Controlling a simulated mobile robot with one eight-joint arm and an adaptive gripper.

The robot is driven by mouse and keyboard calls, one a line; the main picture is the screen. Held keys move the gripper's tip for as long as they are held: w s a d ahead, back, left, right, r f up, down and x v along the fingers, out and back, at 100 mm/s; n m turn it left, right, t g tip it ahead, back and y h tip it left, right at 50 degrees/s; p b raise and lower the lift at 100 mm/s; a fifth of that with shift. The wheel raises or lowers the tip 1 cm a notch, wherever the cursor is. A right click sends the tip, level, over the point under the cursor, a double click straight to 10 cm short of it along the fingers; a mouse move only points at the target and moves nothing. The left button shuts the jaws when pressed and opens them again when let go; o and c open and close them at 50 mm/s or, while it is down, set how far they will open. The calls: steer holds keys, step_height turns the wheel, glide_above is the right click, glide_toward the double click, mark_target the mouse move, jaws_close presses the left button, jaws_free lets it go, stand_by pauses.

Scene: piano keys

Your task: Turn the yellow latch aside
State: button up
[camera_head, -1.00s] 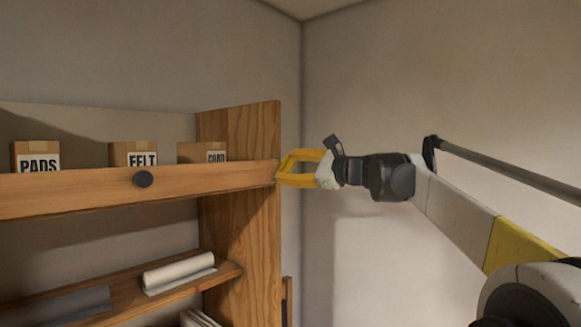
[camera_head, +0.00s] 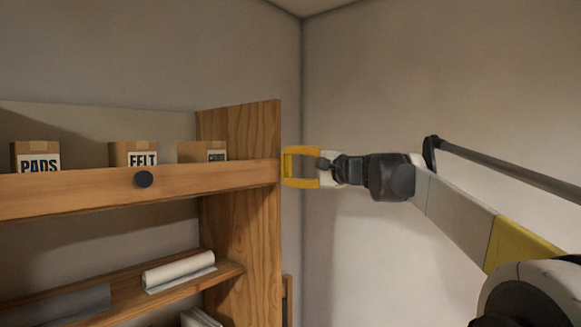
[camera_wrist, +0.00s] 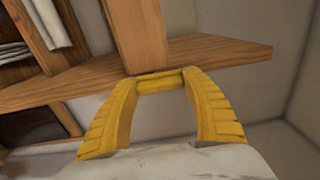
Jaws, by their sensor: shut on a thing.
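The yellow latch (camera_head: 287,166) is a short bar at the right end of the wooden rail (camera_head: 80,188), beside the shelf's upright side panel (camera_head: 262,225). My gripper (camera_head: 290,167) has yellow fingers and reaches in from the right, shut on the latch. In the wrist view the latch (camera_wrist: 160,81) lies between the two fingertips, close in front of the wood. The fingers hide the latch's ends, and its mount is not clear.
Boxes labelled PADS (camera_head: 37,156), FELT (camera_head: 133,154) and a third (camera_head: 195,152) stand behind the rail. A white roll (camera_head: 178,270) lies on the lower shelf. The wall is right of my arm.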

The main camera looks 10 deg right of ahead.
steer(key=shift+r, duration=0.2)
stand_by(0.4)
steer(key=o, duration=1)
steer(key=shift+o, duration=0.9)
steer(key=shift+w+f, duration=0.2)
steer(key=shift+w, duration=0.05)
steer(key=v, duration=1.2)
steer(key=shift+a, duration=0.1)
